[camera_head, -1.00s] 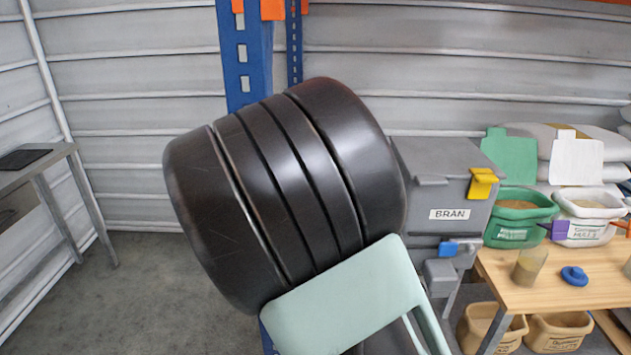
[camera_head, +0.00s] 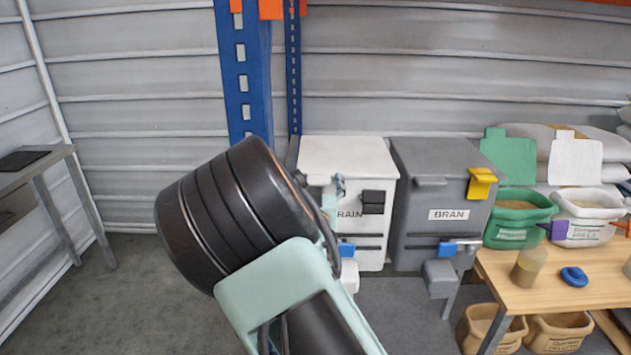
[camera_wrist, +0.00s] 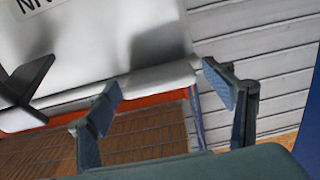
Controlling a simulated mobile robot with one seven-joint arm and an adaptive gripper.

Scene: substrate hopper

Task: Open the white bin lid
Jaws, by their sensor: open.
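The white bin (camera_head: 350,225) stands in the middle of the head view, with its white lid (camera_head: 347,155) lying shut on top. A black latch block (camera_head: 373,202) is at its front right, beside a partly hidden label ending in "RAIN". My gripper (camera_head: 334,186) is at the bin's upper front left, partly hidden by my arm. In the wrist view my gripper (camera_wrist: 160,82) is open, its two fingers wide apart with a white edge of the bin (camera_wrist: 155,55) showing between them. I cannot tell whether they touch it. The black latch (camera_wrist: 22,80) shows at left.
A grey bin (camera_head: 440,210) labelled BRAN, with a yellow latch (camera_head: 482,182), stands close on the right. A blue rack post (camera_head: 243,75) rises behind at left. A wooden table (camera_head: 560,265) with tubs is at right.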

